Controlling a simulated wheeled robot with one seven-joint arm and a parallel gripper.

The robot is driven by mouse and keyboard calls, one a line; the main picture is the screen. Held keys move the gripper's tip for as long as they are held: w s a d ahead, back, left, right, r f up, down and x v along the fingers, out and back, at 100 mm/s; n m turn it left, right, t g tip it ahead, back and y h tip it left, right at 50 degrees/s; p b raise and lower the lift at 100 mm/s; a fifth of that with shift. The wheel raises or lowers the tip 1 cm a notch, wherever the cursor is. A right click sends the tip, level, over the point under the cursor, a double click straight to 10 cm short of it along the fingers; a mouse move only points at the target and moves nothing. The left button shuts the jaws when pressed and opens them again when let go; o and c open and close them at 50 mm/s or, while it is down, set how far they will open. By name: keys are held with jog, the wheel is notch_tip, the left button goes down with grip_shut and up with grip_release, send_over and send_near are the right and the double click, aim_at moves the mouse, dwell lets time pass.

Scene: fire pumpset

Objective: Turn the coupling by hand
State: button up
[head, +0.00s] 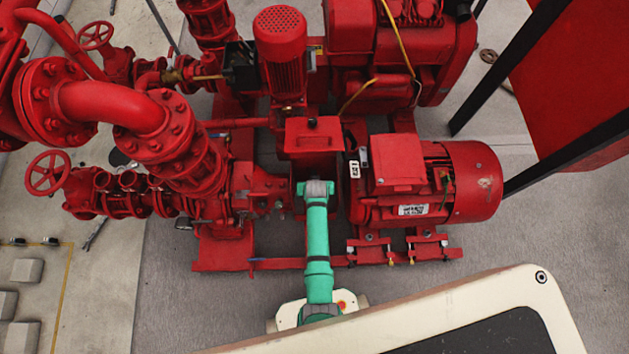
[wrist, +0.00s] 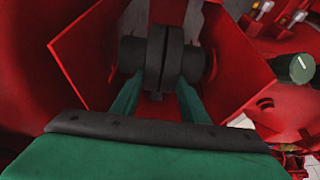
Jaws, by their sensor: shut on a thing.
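The coupling (wrist: 165,62) is a dark grey, disc-like part on a shaft, seen in the wrist view inside an open red guard (wrist: 90,50). My gripper (wrist: 158,85) reaches in from below in that view, with one green finger on each side of the coupling's rim. The fingers are shut on the coupling; the exact contact at the tips is in shadow. In the head view my green arm reaches to the gap between the pump (head: 262,190) and the red motor (head: 462,182). There the arm hides the coupling and the fingers.
A pipe elbow (head: 110,105) and a handwheel (head: 48,172) are at the left. The red base rail (head: 280,263) runs along the front. Grey floor (head: 190,305) is clear in front.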

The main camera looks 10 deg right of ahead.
jog(key=shift+s+a+f+t+h, duration=0.2)
jog(key=shift+s+t, duration=0.3)
jog(key=shift+t, duration=0.25)
jog(key=shift+s+a+f+t+h, duration=0.1)
jog(key=shift+s+f+t, duration=0.1)
jog(key=shift+s+t, duration=0.5)
jog(key=shift+s+a+f+t+h, duration=0.1)
jog(key=shift+s+f+t, duration=0.2)
jog(key=shift+t, duration=0.55)
jog(key=shift+s+a+f+t, duration=0.15)
jog(key=shift+s+t, duration=0.1)
jog(key=shift+t, duration=0.25)
jog(key=shift+s+d+f+t, duration=0.15)
jog(key=shift+s+t, duration=0.1)
jog(key=shift+t, duration=0.25)
jog(key=shift+s+a+f+t+h, duration=0.15)
jog(key=shift+s+f+t+h, duration=0.2)
jog(key=shift+t, duration=0.4)
jog(key=shift+s+a+f+t+h, duration=0.15)
jog(key=shift+s+f+t, duration=0.2)
jog(key=shift+t, duration=0.4)
jog(key=shift+f+t, duration=0.15)
jog(key=shift+t, duration=0.15)
jog(key=o, duration=1.1)
jog(key=shift+c, duration=0.2)
jog(key=shift+d, duration=0.1)
jog(key=v, duration=1)
jog(key=shift+s+a, duration=0.2)
jog(key=shift+s, duration=0.15)
